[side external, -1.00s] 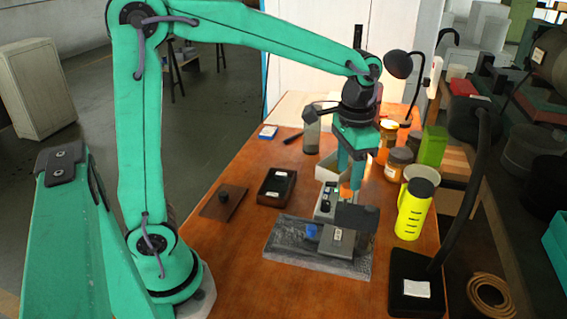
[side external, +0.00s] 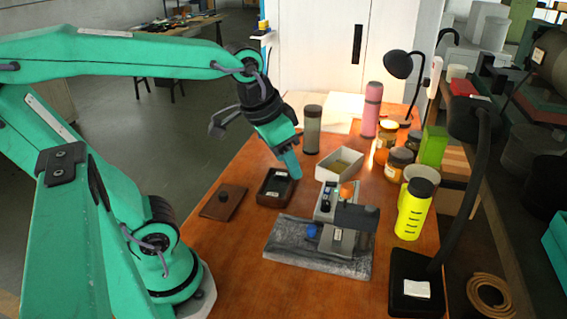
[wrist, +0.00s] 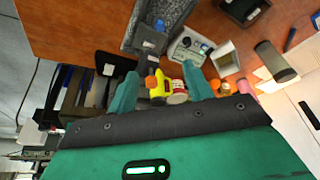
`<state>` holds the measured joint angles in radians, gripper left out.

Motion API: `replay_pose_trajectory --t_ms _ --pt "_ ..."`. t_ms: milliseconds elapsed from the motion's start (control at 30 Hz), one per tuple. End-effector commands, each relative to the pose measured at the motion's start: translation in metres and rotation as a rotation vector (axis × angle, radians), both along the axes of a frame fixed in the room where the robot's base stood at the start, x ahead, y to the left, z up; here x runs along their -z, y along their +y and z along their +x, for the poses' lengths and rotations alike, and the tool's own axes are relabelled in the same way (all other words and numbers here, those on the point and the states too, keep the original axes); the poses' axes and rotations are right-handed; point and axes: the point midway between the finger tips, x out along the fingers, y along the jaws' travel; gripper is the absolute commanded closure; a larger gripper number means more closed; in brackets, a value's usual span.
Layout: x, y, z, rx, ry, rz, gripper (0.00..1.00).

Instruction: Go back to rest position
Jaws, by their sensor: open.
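My gripper (side external: 291,168) hangs in the air, tilted, near the open dark box in the side external view. Its jaws are empty. In the wrist view my gripper (wrist: 160,84) shows its two green fingers spread well apart with nothing touching them. A small grey machine (side external: 352,218) with a blue knob and an orange knob stands on a grey stone slab (side external: 290,250), to the right of my gripper. The machine also shows in the wrist view (wrist: 188,47), beyond the fingers.
A white tray (side external: 340,167), grey bottle (side external: 312,130), pink flask (side external: 371,110), jars (side external: 399,163) and yellow bottle (side external: 410,212) stand behind or right. A lamp (side external: 475,150) rises at the right.

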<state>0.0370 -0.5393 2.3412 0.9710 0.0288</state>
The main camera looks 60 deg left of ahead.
Motion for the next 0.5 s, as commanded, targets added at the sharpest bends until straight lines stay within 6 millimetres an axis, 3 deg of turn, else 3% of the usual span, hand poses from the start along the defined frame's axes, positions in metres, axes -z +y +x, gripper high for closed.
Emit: replay_pose_trajectory --t_ms 200,500 --pt "0.006 0.007 -0.025 -0.043 -0.083 -0.009 0.49" --pt "0.01 0.01 -0.036 -0.064 -0.123 -0.015 0.49"
